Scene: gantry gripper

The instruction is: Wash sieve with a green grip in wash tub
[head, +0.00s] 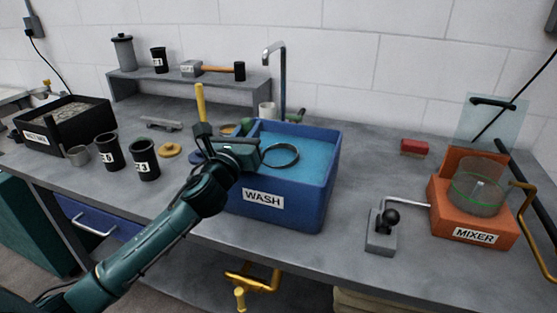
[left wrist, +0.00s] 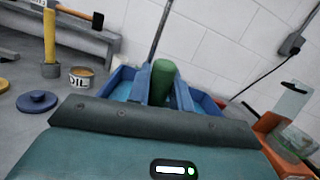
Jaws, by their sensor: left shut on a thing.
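The blue wash tub (head: 318,205), labelled WASH, stands near the middle of the bench with light blue water (head: 310,144) in it. The sieve's dark round rim (head: 280,155) is inside the tub's outline, at the water; its depth is unclear. Its green grip (left wrist: 162,82) stands between my left gripper's fingers in the left wrist view. My left gripper (head: 248,141) is over the tub's left side, shut on that grip. In the left wrist view my fingers (left wrist: 162,88) have the tub (left wrist: 207,103) behind them. My right gripper is not in view.
A faucet (head: 282,75) rises behind the tub. A yellow-handled tool (head: 200,103) stands upright close left of my gripper. Dark cups (head: 145,160) stand farther left. The orange mixer (head: 475,235) and a small lever block (head: 381,237) are at the right.

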